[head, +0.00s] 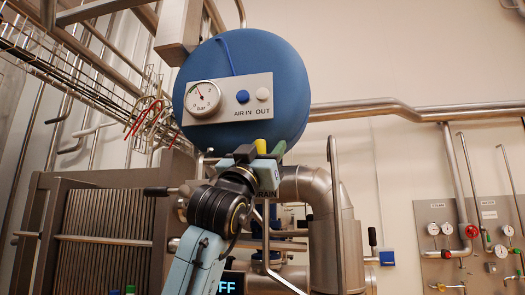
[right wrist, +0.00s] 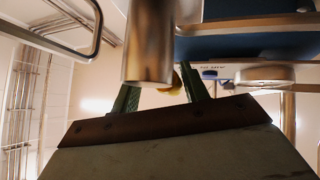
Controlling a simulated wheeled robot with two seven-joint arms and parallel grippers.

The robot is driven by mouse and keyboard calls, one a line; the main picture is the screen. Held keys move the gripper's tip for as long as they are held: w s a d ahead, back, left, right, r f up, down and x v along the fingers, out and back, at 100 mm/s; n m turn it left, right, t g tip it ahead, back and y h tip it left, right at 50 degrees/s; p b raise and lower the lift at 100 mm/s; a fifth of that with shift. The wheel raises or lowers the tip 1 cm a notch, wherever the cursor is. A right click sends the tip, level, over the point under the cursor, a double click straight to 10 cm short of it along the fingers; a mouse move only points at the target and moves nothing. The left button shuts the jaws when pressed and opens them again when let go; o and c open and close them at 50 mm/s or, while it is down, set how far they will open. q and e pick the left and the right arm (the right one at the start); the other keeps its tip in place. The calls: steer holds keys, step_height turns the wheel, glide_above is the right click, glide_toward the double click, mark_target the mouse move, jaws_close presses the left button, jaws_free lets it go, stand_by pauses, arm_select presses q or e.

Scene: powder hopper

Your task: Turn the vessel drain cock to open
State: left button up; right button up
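The round blue vessel (head: 290,75) carries a plate with a gauge and the words AIR IN and OUT. Below it, a label reading "RAIN" is partly covered by my right arm. My right gripper (head: 262,153) is just under the vessel, its fingers apart. A small yellow piece (head: 261,146), perhaps the cock's handle, shows between them. In the right wrist view, the green-padded fingers (right wrist: 161,91) are spread, with the yellow piece (right wrist: 176,82) between or beyond them, nearer the right finger. Contact cannot be told. The cock's body is hidden. My left gripper is out of view.
A steel cylinder (right wrist: 149,45) hangs close before the fingers in the right wrist view. A black-handled lever (head: 158,191) sticks out left of my wrist. A thick pipe (head: 335,215) and an upright rail stand right of it. A ribbed metal unit (head: 105,225) is at left.

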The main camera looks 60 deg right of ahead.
steer(key=shift+w, duration=0.1)
steer(key=shift+a+f, duration=0.1)
steer(key=shift+w+a+f, duration=0.1)
steer(key=shift+a+f, duration=0.1)
steer(key=shift+f, duration=0.05)
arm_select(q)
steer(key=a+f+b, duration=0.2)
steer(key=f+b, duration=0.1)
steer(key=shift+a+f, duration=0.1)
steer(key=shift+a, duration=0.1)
arm_select(e)
steer(key=s+v, duration=0.1)
steer(key=v, duration=1.1)
steer(key=shift+w+a+f, duration=0.2)
steer(key=shift+w, duration=0.2)
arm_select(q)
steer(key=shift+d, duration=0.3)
